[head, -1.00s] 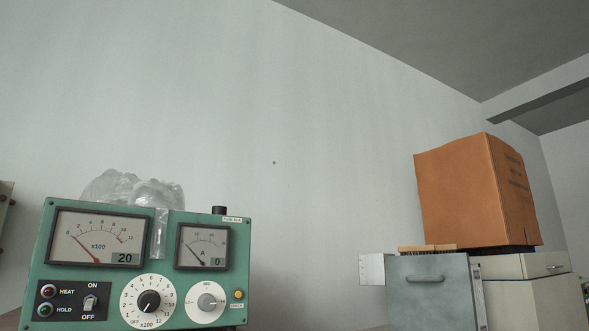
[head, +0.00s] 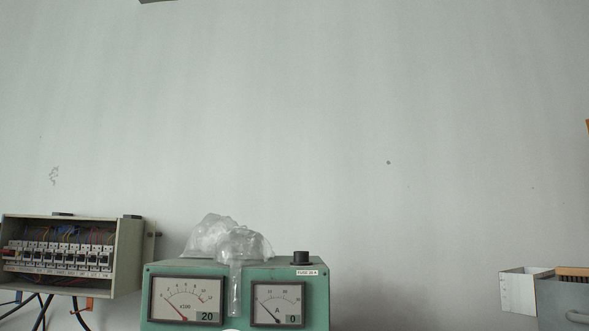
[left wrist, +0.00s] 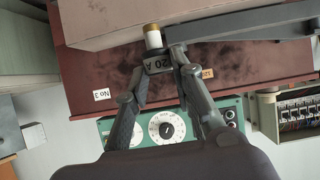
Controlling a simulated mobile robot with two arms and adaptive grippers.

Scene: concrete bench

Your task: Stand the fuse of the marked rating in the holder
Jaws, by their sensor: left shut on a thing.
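In the left wrist view my left gripper (left wrist: 160,68) is shut on a fuse (left wrist: 153,40). The fuse has a pale body and a brass-coloured cap pointing up in the picture. A dark part between the fingers reads "20 A". The green instrument (head: 240,268) is low in the head view, its lower part cut off. A black round fitting (head: 301,257), perhaps the holder, stands on its top right, above a small label (head: 307,272) that seems to read "FUSE 20 A". The green instrument's front also shows in the left wrist view (left wrist: 190,113). My right gripper is in neither view.
A clear crumpled plastic bag (head: 228,240) lies on the instrument, draping over its front. A breaker box (head: 128,258) with cables is at the left. A grey cabinet (head: 563,298) is at the right edge. A red-brown surface (left wrist: 85,75) fills the upper wrist view.

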